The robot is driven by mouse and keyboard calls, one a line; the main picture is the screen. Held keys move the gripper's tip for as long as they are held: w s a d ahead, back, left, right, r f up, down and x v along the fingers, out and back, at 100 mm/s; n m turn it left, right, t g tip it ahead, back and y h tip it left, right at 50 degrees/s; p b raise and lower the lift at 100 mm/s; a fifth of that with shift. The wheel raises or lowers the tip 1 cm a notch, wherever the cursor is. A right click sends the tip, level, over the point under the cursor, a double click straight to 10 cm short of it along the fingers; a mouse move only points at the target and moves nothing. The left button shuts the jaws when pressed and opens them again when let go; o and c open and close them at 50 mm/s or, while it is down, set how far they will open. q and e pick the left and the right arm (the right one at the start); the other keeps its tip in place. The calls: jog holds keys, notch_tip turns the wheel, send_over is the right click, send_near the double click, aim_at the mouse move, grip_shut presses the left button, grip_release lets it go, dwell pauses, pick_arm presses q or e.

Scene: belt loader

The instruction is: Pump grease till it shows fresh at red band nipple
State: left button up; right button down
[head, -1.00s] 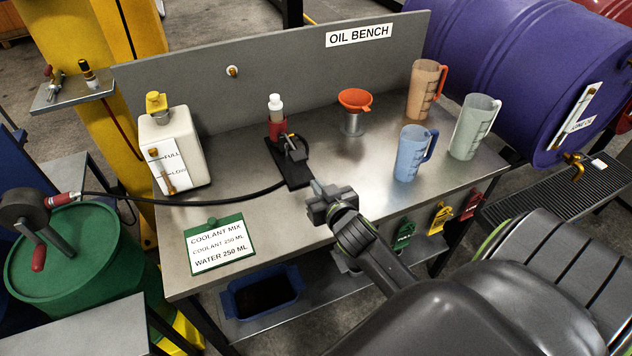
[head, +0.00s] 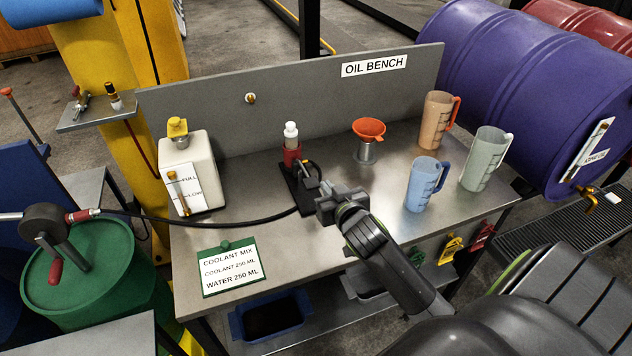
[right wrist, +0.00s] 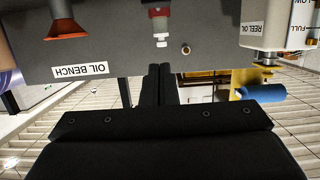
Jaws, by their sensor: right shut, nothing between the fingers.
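Small fittings (head: 98,98) sit on a side bracket. No red-banded nipple or grease can be made out. My left gripper is out of view.
The oil bench (head: 300,255) carries a white jug (head: 202,165), an orange funnel (head: 368,128), several measuring jugs (head: 425,190) and a coolant card (head: 230,265). The bench front between card and gripper is fairly clear.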

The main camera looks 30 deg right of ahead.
jog(key=p, duration=0.2)
send_over(314, 182)
jog(key=s+a, duration=0.1)
jog(key=s, duration=0.1)
notch_tip(314, 182, down, 2)
notch_tip(314, 182, down, 3)
jog(key=shift+w+a+f, duration=0.1)
jog(key=shift+f, duration=0.65)
jog(key=f+b, duration=0.4)
jog(key=b, duration=0.1)
jog(key=shift+s+f, duration=0.35)
jog(key=shift+s, duration=0.05)
jog(key=shift+r, duration=0.15)
